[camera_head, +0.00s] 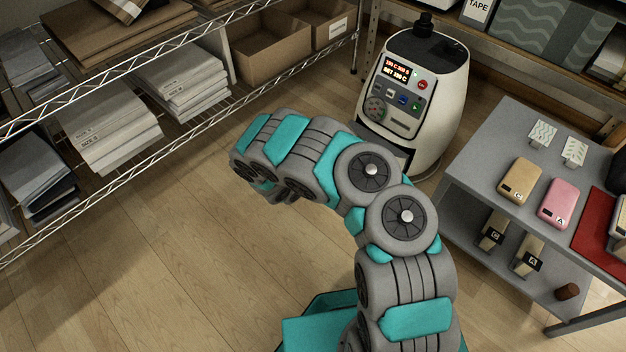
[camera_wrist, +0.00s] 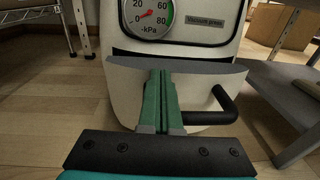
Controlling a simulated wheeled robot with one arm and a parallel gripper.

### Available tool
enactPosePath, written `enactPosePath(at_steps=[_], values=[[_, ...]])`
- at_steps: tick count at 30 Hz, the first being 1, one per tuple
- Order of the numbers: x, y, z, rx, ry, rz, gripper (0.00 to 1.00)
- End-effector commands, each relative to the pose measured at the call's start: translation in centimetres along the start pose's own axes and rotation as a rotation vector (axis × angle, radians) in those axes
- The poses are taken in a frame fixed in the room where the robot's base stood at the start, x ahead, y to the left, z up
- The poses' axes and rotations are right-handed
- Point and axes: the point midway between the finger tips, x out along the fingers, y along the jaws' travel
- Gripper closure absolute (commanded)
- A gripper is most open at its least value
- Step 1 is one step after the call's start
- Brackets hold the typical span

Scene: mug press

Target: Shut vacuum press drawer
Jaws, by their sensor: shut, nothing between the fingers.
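The vacuum press (camera_head: 430,90) is a rounded white machine with a dark top and a lit control panel, standing on the floor at the back. The drawer seems to stand out from the body, but how far I cannot tell. My gripper (camera_wrist: 160,75) has its green fingers shut and empty. My arm hides part of the drawer in the head view.
A grey table (camera_head: 480,160) with phone-like cases, cards and a red mat (camera_head: 598,215) stands close right of the press. A wire shelf (camera_head: 180,130) with stacked packs and cardboard boxes runs along the left. The wooden floor (camera_head: 150,250) between is clear.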

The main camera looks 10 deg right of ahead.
Motion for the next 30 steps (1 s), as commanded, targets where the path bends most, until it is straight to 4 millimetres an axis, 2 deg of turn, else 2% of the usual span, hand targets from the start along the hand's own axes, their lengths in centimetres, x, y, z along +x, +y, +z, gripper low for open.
enactPosePath(at_steps=[20,26,30], values=[[-0.4,0.0,0.1,-0.001,0.000,0.001,1.00],[-2.5,-0.1,0.3,-0.001,0.000,0.000,1.00],[-5.6,0.0,0.3,-0.001,0.000,0.001,1.00]])
